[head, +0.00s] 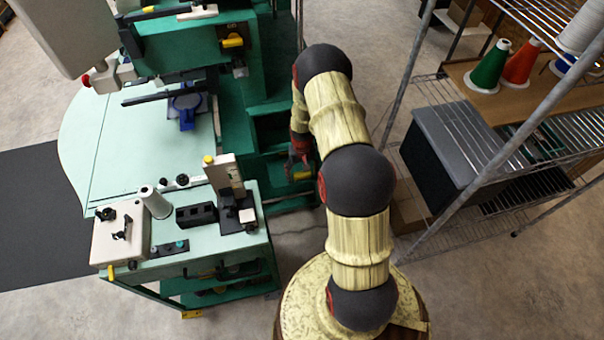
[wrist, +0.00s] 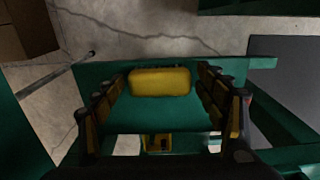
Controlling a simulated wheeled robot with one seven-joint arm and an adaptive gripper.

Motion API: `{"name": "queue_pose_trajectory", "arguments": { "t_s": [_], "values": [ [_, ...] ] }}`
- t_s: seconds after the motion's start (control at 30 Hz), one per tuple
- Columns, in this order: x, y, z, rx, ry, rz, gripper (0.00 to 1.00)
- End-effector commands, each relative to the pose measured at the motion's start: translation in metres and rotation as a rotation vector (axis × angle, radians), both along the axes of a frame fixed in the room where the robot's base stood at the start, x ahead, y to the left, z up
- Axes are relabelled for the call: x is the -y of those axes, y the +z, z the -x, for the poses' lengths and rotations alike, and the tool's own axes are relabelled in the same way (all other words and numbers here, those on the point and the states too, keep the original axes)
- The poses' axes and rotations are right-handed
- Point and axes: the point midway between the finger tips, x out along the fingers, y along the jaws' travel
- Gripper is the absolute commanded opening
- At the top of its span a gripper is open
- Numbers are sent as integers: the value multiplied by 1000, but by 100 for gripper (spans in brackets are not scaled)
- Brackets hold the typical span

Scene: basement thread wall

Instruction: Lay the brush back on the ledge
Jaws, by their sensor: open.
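A yellow block-like thing, seemingly the brush (wrist: 160,82), lies on a flat green ledge (wrist: 100,80) in the wrist view. Gaps show between the fingers and the brush. In the head view my gripper (head: 299,160) points down over the green machine's low ledge, partly hidden by my arm. A small yellow patch just below it looks like the same brush (head: 301,175).
A second yellow piece (wrist: 158,143) shows lower in the wrist view. The green machine's side table (head: 170,262) holds a spool and small fittings. A wire shelf (head: 425,150) with a dark bin (head: 455,145) and thread cones stands to the right of my arm.

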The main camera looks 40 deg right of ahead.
Motion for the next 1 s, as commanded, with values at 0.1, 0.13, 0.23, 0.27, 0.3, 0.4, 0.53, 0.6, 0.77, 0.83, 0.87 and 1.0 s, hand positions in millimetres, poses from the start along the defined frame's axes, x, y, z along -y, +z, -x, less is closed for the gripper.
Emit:
{"name": "queue_pose_trajectory", "arguments": {
  "t_s": [0.1, 0.13, 0.23, 0.27, 0.3, 0.4, 0.53, 0.6, 0.77, 0.83, 0.87, 1.0],
  "values": [
    [0, 0, 0, 0, 0, 0, 74],
    [0, 0, 0, 0, 0, 0, 74],
    [0, 0, 0, 0, 0, 0, 74],
    [0, 0, 0, 0, 0, 0, 74],
    [0, 2, 0, 0, 0, 0, 74],
    [0, 10, 0, 1, 0, 0, 74],
    [1, 32, -1, 3, 0, 1, 74],
    [1, 47, -1, 4, 0, 2, 74],
    [1, 80, -1, 3, 0, 1, 74],
    [1, 93, -1, 4, 0, 2, 74],
    [1, 97, -1, 3, 0, 1, 74],
    [0, 114, 0, 2, 0, 1, 74]
  ]
}}
